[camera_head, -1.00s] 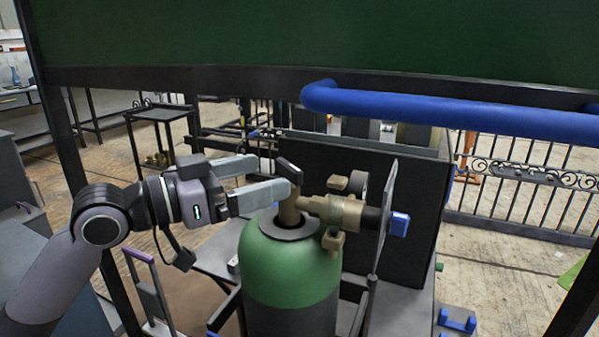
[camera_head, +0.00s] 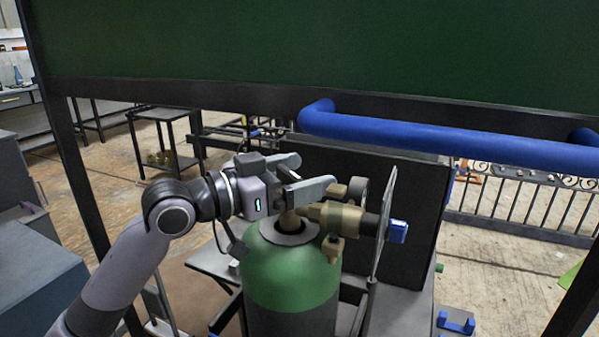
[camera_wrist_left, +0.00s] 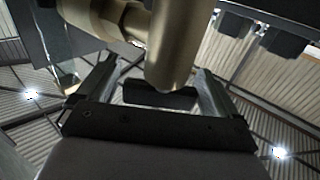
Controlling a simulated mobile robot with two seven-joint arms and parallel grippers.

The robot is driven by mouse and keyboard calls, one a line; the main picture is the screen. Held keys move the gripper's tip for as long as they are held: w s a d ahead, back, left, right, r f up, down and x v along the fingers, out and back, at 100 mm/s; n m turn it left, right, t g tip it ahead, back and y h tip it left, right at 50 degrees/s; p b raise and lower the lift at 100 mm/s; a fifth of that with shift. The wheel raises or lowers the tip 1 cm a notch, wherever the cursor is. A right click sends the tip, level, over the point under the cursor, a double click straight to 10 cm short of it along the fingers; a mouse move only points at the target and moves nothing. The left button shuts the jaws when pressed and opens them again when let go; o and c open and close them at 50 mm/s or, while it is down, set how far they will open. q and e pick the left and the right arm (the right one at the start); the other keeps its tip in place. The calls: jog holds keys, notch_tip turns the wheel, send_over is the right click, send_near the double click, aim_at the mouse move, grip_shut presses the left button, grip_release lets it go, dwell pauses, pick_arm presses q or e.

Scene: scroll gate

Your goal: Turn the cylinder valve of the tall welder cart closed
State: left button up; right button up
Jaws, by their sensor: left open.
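The tall welder cart carries a green gas cylinder (camera_head: 285,268) with a brass valve (camera_head: 290,222) upright on top. A brass regulator (camera_head: 335,216) extends right from the valve. My left gripper (camera_head: 316,170) is open at the top of the valve, its fingers pointing right. In the head view the near finger covers most of the valve's dark handle. In the left wrist view the brass valve body (camera_wrist_left: 178,45) comes down between the two spread fingers (camera_wrist_left: 155,82). A dark bar, apparently the handle (camera_wrist_left: 160,96), lies between them. I cannot tell whether the fingers touch it. My right gripper is not in view.
A blue rail (camera_head: 440,130) crosses above the cart, under a dark green panel (camera_head: 320,45). A dark box (camera_head: 400,215) stands behind the regulator, with a thin upright plate (camera_head: 383,225) before it. A blue knob (camera_head: 398,231) is at the regulator's right end.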

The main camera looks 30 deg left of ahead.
pick_arm(q)
jog(key=c, duration=1)
